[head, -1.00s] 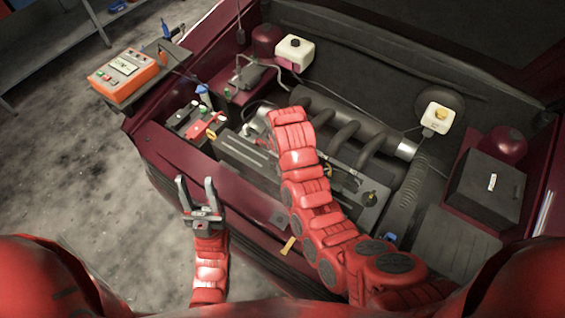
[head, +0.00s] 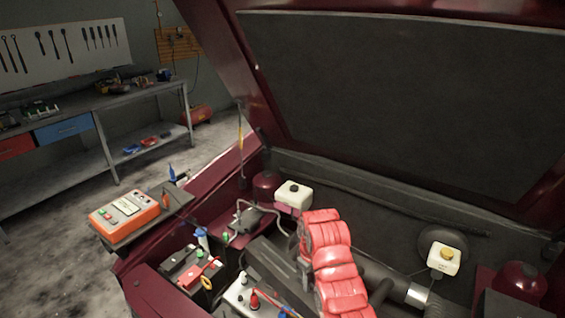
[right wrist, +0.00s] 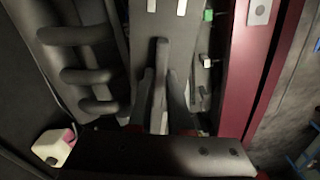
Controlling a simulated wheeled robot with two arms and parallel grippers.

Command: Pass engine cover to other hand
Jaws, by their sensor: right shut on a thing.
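The engine cover (head: 276,268) is a dark grey panel beside my right arm in the head view, over the engine bay. In the right wrist view it shows as a grey panel with pale stripes (right wrist: 155,30). My right gripper (right wrist: 159,90) is shut on a raised grey rib of the cover. In the head view the red right arm hides the fingers and part of the cover. My left gripper is out of view.
The raised hood (head: 420,90) hangs over the bay. An orange tester (head: 124,215) stands on a side shelf at the left. A battery (head: 185,272), a white reservoir (head: 293,195) and a second one (head: 444,259) stand around the engine. A workbench (head: 85,110) is farther back.

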